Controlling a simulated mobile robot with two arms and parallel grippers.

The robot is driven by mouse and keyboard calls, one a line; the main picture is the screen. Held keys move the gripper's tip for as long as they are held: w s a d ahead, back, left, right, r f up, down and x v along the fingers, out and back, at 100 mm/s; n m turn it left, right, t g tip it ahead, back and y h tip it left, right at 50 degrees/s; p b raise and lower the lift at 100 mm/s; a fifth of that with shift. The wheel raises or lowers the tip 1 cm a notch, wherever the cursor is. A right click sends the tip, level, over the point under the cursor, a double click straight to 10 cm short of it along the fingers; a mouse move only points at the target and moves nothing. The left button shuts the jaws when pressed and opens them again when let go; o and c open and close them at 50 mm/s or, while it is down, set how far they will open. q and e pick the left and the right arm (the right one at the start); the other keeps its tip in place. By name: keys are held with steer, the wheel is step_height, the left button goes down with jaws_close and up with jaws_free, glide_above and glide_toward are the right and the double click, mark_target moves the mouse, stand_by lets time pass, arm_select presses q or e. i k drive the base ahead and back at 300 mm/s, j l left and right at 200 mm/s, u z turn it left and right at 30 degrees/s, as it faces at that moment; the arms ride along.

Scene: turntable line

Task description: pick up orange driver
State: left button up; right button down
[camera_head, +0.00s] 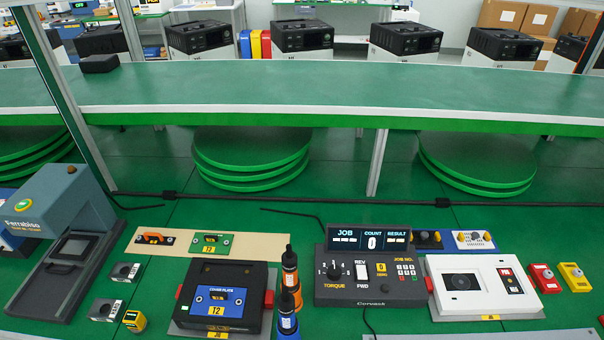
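The rear driver (289,268) has an orange band and a dark top and looks upright. Neither of my grippers is in view.
The black fixture (195,279) marked T2 is left of the drivers. The torque controller (365,291) is close on their right. A white fixture (434,283) stands further right. A raised green shelf (320,85) crosses behind, over stacked green turntable discs (251,175).

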mark_target(291, 281)
steer(key=j+u, duration=0.55)
steer(key=k+l+u, duration=0.3)
steer(key=l, duration=0.15)
steer(key=k+l+u, duration=0.35)
steer(key=i+l, duration=0.1)
